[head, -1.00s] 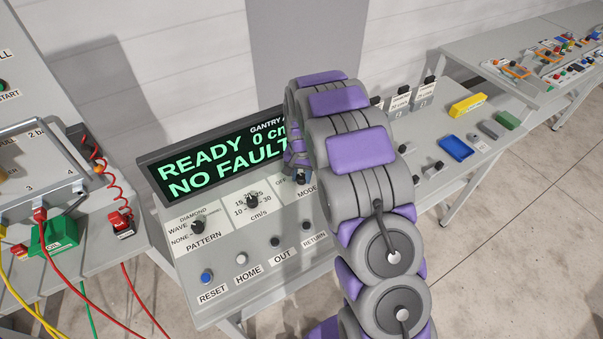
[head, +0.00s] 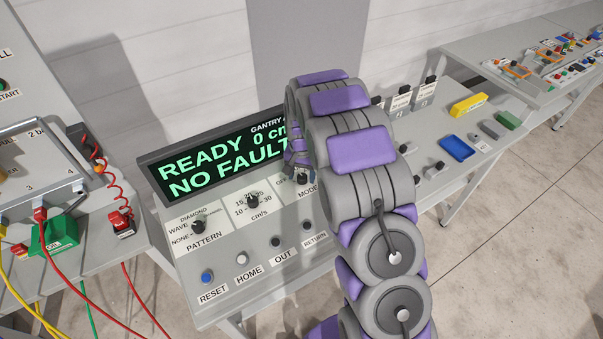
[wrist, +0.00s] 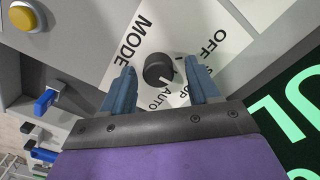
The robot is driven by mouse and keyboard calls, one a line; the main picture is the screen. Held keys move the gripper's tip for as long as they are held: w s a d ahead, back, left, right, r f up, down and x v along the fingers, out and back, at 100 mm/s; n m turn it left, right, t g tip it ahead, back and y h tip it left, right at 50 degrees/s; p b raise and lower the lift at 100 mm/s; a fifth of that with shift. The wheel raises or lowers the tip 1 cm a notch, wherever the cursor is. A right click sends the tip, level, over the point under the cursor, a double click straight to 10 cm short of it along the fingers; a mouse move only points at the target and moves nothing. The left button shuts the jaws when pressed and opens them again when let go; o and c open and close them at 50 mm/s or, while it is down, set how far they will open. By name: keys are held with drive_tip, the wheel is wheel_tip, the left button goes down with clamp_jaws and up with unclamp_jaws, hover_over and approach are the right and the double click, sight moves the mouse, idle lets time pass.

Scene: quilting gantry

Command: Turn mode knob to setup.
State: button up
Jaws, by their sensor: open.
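The black round mode knob (wrist: 158,70) sits on a white plate lettered MODE, OFF and AUTO in the wrist view. Another label, ending in "UP", is partly covered by the right finger. A pale mark shows on the knob's lower right side; I cannot tell exactly which label it points to. My gripper (wrist: 160,67) is open, with one blue-grey finger on each side of the knob and a visible gap to each.
The display (head: 222,155) reads READY, 0 cm, NO FAULT and stands close behind the knobs. The pattern knob (head: 198,227) and speed knob (head: 253,201) are to the left. The blue reset button (head: 207,277) and other buttons line the front. A blue tray (head: 457,148) lies farther right.

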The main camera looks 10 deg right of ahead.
sight(303, 176)
wheel_tip(303, 176, up, 17)
drive_tip(key=p, duration=0.1)
drive_tip(key=shift+r+p, duration=0.15)
drive_tip(key=shift+p, duration=0.2)
wheel_tip(303, 176, down, 17)
drive_tip(key=n+p, duration=0.1)
drive_tip(key=n, duration=0.5)
drive_tip(key=n+p, duration=0.1)
drive_tip(key=n, duration=0.5)
drive_tip(key=shift+s+f+n+p, duration=0.1)
drive_tip(key=shift+f+n+p, duration=0.1)
drive_tip(key=shift+n+p, duration=0.1)
